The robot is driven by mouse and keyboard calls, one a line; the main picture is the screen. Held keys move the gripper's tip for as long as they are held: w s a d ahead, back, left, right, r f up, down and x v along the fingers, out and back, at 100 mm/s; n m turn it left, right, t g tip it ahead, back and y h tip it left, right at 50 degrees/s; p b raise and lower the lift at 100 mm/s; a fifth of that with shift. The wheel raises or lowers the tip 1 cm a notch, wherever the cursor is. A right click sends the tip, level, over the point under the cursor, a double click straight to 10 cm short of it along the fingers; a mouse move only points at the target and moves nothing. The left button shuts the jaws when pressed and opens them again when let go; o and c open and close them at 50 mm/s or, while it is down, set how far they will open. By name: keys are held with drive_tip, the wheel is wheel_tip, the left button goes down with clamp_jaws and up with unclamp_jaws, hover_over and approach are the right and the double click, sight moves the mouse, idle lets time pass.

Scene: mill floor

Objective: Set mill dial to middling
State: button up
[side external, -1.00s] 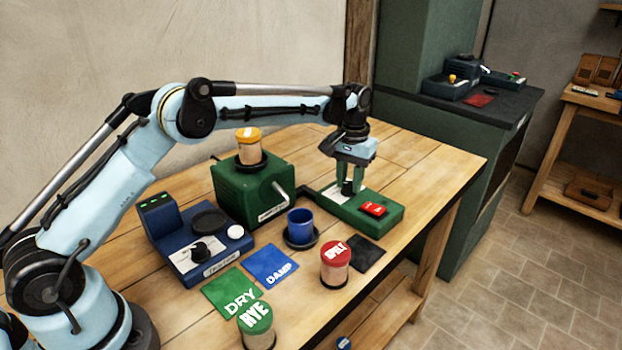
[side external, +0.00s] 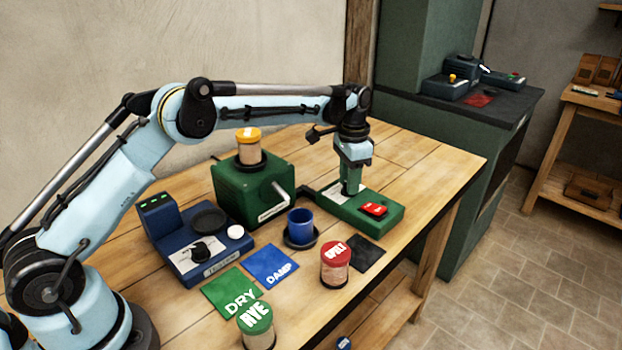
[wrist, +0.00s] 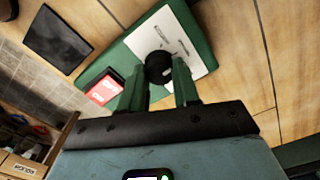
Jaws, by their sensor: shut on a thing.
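The mill control box (side external: 379,217) is a green box on the bench with a red switch (side external: 373,209) on its right part and a white dial plate on its left part. In the wrist view the black round dial (wrist: 158,65) sits on the white plate (wrist: 182,40), between the tips of my gripper (wrist: 160,82). My gripper (side external: 351,186) points down and is shut on the dial. In the side view the gripper hides the dial. The plate's lettering is too small to read. The green mill (side external: 250,190) stands to the left of the box.
A red-lidded jar (side external: 335,264), a green-lidded jar (side external: 256,324), a black mat (side external: 366,253) and a blue scale-like device (side external: 190,245) are nearer the front. The bench behind the box is clear.

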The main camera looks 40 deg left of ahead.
idle(0.5)
drive_tip(key=o, duration=1.1)
drive_tip(key=shift+c, duration=0.2)
drive_tip(key=shift+r, duration=0.1)
wheel_tip(320, 180, up, 12)
